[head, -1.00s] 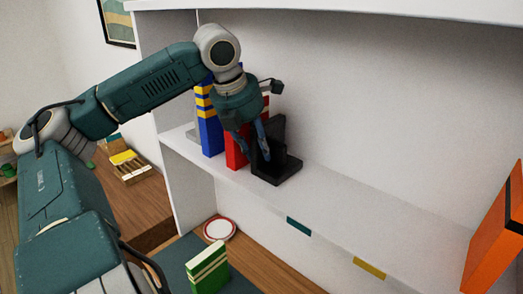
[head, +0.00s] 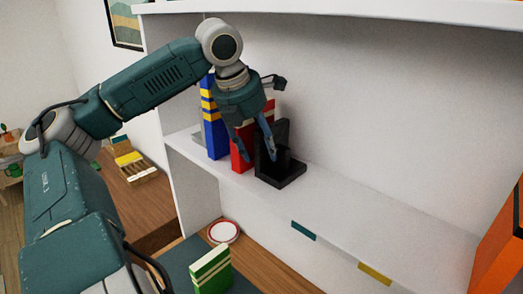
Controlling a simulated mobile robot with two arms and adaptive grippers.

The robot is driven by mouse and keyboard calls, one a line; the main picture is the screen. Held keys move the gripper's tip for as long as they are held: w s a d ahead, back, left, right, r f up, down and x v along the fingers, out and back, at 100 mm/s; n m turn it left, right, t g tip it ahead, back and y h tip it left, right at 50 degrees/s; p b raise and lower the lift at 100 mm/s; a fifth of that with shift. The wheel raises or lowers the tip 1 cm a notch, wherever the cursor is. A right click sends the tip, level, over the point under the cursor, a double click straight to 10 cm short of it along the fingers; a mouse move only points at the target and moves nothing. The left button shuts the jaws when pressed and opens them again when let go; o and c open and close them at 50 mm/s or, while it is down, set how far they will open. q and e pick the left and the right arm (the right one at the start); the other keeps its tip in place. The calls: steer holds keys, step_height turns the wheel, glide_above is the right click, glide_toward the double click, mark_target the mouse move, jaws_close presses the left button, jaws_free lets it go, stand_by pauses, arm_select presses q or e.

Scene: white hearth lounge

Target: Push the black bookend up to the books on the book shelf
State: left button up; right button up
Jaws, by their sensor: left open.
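The black bookend (head: 286,177) stands upright on the white book shelf (head: 345,214), at the right end of the books. The red book (head: 240,160) is beside it on the left; the left gripper's fingers partly cover the space between them, so I cannot tell whether they touch. The blue book (head: 210,120) with yellow bands stands left of the red one. My left gripper (head: 258,156) is open and points down over the red book and the bookend, one finger in front of each. It appears to hold nothing. My right gripper is not in view.
The shelf is bare right of the bookend, up to an orange object (head: 500,245) at the right. A teal tag (head: 303,230) and a yellow tag (head: 375,273) are on its front edge. Below are a green book (head: 212,270) and a red-rimmed plate (head: 224,231).

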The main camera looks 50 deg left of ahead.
arm_select(q)
steer(key=v, duration=1)
steer(key=shift+s+r, duration=0.2)
